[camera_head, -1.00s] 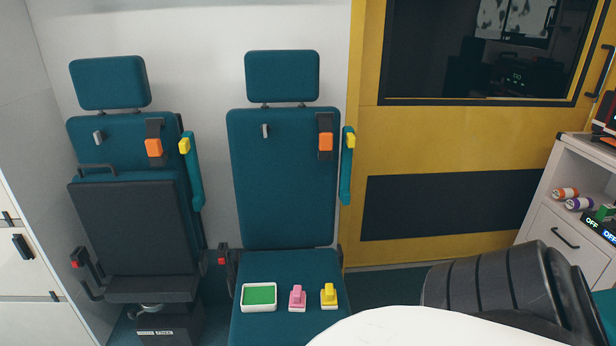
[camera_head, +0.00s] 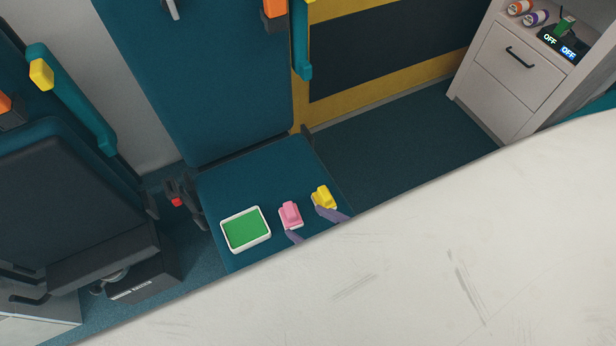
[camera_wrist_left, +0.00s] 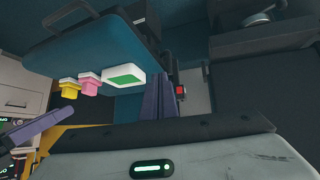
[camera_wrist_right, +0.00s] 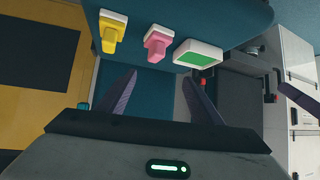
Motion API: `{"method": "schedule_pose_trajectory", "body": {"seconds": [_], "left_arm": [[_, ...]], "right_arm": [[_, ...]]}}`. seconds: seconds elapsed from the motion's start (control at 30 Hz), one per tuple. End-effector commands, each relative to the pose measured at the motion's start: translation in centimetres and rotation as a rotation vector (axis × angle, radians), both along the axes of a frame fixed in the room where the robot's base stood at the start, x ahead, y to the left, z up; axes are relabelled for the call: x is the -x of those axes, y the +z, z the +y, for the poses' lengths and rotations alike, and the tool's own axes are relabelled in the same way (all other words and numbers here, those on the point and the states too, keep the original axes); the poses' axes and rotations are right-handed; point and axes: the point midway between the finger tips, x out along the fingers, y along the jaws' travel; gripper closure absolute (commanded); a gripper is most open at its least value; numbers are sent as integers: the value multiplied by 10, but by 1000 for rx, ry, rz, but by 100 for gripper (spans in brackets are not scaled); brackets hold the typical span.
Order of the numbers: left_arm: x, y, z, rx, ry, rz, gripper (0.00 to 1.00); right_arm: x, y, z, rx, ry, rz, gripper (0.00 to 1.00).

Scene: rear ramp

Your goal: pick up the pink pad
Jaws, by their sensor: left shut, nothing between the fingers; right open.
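The pink pad (camera_head: 291,215) sits on the teal seat cushion (camera_head: 250,178), between a white tray with a green inside (camera_head: 246,230) and a yellow pad (camera_head: 323,197). My right gripper (camera_head: 315,226) is open, its purple fingertips near the front of the pink and yellow pads. In the right wrist view the pink pad (camera_wrist_right: 156,43) lies beyond the gap between the open fingers (camera_wrist_right: 158,95), which hold nothing. My left gripper (camera_wrist_left: 160,98) shows in the left wrist view, shut and empty, below the tray; the pink pad (camera_wrist_left: 89,86) is to its left. The head view does not show it.
A large white arm surface of mine hides the lower right of the head view. A second seat (camera_head: 70,190) stands at the left. A white cabinet (camera_head: 520,75) stands at the upper right. The floor (camera_head: 400,130) between seat and cabinet is clear.

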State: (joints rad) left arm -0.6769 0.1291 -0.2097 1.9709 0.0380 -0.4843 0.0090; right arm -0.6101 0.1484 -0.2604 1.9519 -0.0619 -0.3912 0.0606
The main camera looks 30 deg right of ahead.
Motion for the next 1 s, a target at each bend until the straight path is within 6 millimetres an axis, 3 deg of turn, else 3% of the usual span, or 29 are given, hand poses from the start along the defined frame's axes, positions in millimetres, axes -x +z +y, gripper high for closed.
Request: {"method": "schedule_pose_trajectory", "body": {"seconds": [0.03,0.1,0.17,0.2,0.27,0.3,0.37,0.43,0.5,0.57,0.6,0.67,0.73,0.8,0.9,1.0], "left_arm": [[1,-7,0,1,0,3,100],[2,-13,0,2,0,5,100],[3,-19,-1,3,0,8,100],[4,-24,-1,4,0,11,100],[7,-30,-1,4,-1,18,100],[8,-34,-1,5,0,23,100],[10,-39,-2,7,-1,25,100],[9,-42,-2,9,-2,20,100],[7,-44,-3,11,-3,12,100],[6,-47,-3,12,-4,8,100],[5,-49,-3,12,-5,6,100],[5,-52,-3,12,-7,3,100],[3,-54,-3,13,-8,-1,100],[3,-56,-3,14,-10,-3,100],[3,-58,-3,12,-11,0,100],[3,-59,-3,12,-12,2,100]], "right_arm": [[-33,23,15,9,44,-129,41],[-75,71,46,18,135,-356,41],[-101,122,84,18,256,-582,41],[-107,156,113,16,361,-732,41],[-99,197,158,19,547,-938,41],[-85,216,186,24,689,-1056,41],[-56,227,222,47,929,-1200,41],[-17,213,250,104,1242,-1302,41],[14,174,257,203,1576,-1318,41],[27,129,244,331,1856,-1257,41],[27,98,227,431,2025,-1177,41],[14,58,190,603,2235,-1013,41],[-11,25,139,805,2400,-780,41],[-38,10,92,982,2485,-556,41],[-67,5,43,1156,2518,-316,41],[-83,6,17,1246,2517,-183,41]]}}
